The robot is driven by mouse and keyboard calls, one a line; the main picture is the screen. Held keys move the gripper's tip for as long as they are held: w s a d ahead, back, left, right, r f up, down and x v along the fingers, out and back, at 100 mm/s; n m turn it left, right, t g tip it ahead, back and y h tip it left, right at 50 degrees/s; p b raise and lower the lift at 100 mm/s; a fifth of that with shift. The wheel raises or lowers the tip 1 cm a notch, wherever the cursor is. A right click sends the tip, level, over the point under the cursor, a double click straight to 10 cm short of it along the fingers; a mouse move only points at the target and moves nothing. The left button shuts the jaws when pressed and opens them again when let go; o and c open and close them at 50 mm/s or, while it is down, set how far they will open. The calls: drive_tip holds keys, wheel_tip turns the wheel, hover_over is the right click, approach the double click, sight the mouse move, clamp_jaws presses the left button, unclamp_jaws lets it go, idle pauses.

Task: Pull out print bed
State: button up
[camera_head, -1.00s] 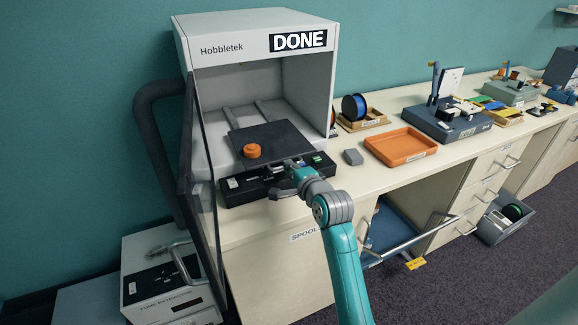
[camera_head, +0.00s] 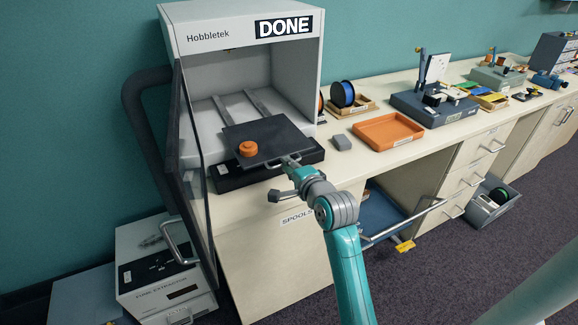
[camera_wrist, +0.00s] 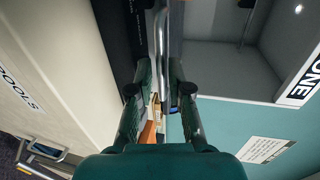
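The print bed (camera_head: 275,137) is a dark plate on two rails inside the open white printer (camera_head: 190,58), whose display reads DONE. Its front part reaches out over the black base panel (camera_head: 228,182). An orange round print (camera_head: 248,149) sits on the bed's left front. My gripper (camera_head: 291,165) is at the bed's front edge, at a metal bar handle.
The dark door (camera_head: 190,150) stands open at the printer's left. A grey block (camera_head: 342,143), an orange tray (camera_head: 388,132) and a blue spool (camera_head: 343,94) are on the counter to the right. A fume extractor (camera_head: 160,270) stands on the floor at lower left.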

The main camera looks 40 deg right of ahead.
drive_tip(key=v, duration=1.2)
idle(0.6)
drive_tip(key=s+a+f+n+y, duration=0.1)
drive_tip(key=s+a+f+n, duration=0.8)
drive_tip(key=s+a+f, duration=0.4)
drive_tip(key=s+a+n+y, duration=0.1)
drive_tip(key=s+a+n, duration=0.1)
drive_tip(key=s+n, duration=0.2)
drive_tip(key=s+a+n+y, duration=0.1)
drive_tip(key=s+a+n, duration=0.2)
drive_tip(key=s, duration=0.5)
drive_tip(key=s+a+f+n+y, duration=0.1)
drive_tip(key=s+a+n, duration=0.2)
drive_tip(key=s+n, duration=0.2)
drive_tip(key=shift+s, duration=1.1)
